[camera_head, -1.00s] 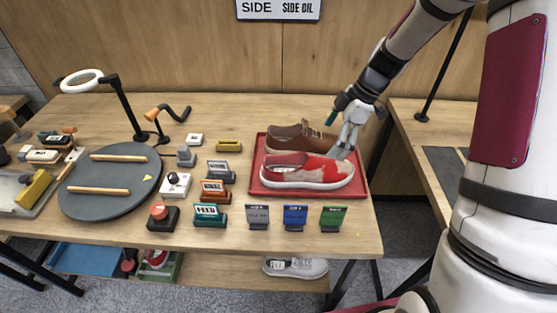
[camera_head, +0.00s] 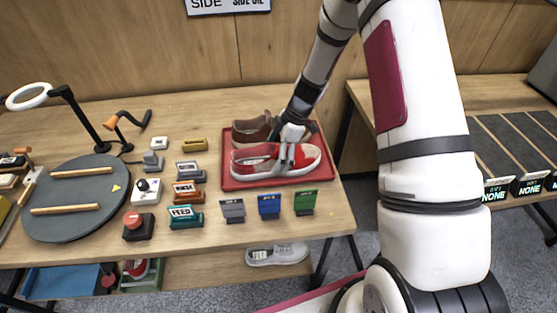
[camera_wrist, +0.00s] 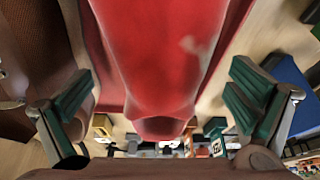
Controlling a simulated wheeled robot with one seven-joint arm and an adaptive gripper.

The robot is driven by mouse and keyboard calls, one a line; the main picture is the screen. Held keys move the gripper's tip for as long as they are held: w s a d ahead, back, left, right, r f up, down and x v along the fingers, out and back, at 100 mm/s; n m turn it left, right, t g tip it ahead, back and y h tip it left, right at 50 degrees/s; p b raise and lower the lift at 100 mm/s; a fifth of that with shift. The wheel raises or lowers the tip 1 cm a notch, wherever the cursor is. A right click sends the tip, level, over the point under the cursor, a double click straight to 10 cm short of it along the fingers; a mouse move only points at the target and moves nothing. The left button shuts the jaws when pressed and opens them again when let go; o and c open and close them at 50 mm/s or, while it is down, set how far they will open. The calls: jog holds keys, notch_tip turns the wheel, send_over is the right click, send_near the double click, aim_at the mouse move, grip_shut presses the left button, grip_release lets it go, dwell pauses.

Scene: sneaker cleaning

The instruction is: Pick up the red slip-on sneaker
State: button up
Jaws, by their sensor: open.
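The red slip-on sneaker (camera_head: 308,155) with a white sole lies on the red tray (camera_head: 232,184) on the table. A pale patch shows on its red upper in the wrist view (camera_wrist: 195,45). A brown shoe (camera_head: 246,130) lies behind it on the same tray. My gripper (camera_head: 285,160) is over the red sneaker in the head view. In the wrist view my gripper (camera_wrist: 165,100) is open, its green-padded fingers apart on either side of the sneaker, with gaps between. The gripper partly hides the sneaker in the head view.
Grey, blue (camera_head: 269,205) and green (camera_head: 305,202) small stands line the table's front edge before the tray. Labelled blocks, including a teal one (camera_head: 186,217), stand left of it. A grey turntable (camera_head: 45,220) and ring lamp are further left. A white shoe (camera_head: 277,255) is on the lower shelf.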

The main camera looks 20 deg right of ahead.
jog(key=shift+x, duration=1.5)
jog(key=shift+c, duration=0.2)
jog(key=c, duration=1.5)
